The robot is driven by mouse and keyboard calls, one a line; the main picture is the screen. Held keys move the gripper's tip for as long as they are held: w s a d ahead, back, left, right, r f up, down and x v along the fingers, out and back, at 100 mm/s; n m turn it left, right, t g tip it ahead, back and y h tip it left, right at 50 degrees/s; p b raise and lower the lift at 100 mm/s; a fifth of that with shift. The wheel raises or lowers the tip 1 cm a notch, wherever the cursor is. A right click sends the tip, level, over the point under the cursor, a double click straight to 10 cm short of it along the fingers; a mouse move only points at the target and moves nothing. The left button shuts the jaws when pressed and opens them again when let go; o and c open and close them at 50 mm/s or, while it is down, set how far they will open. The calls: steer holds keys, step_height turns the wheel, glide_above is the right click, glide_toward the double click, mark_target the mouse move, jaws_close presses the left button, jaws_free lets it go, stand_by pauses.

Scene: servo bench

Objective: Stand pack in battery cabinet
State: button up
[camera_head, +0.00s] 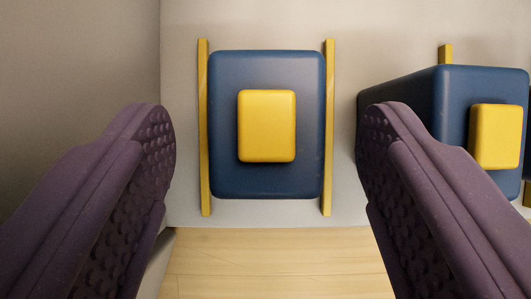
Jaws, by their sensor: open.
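A blue pack (224,180) with a raised yellow block (267,126) on its face is in the middle of the view. It sits between two yellow rails, a left one (204,130) and a right one (328,130), on a pale grey surface (345,205) that looks like the cabinet floor. My gripper (265,125) is open, its two purple padded fingers wide apart. The fingers are to either side of the pack in the picture, and nothing is held between them.
A second blue pack (455,100) with a yellow block (495,136) is at the right, partly behind my right finger. A dark edge shows at the far right. A grey wall (80,60) stands at the left. A light wooden surface (270,262) is clear along the bottom.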

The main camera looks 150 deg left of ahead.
steer(key=p+v, duration=0.3)
steer(key=v, duration=0.4)
steer(key=shift+r, duration=0.3)
steer(key=shift+s+a+f, duration=0.1)
steer(key=shift+s, duration=0.15)
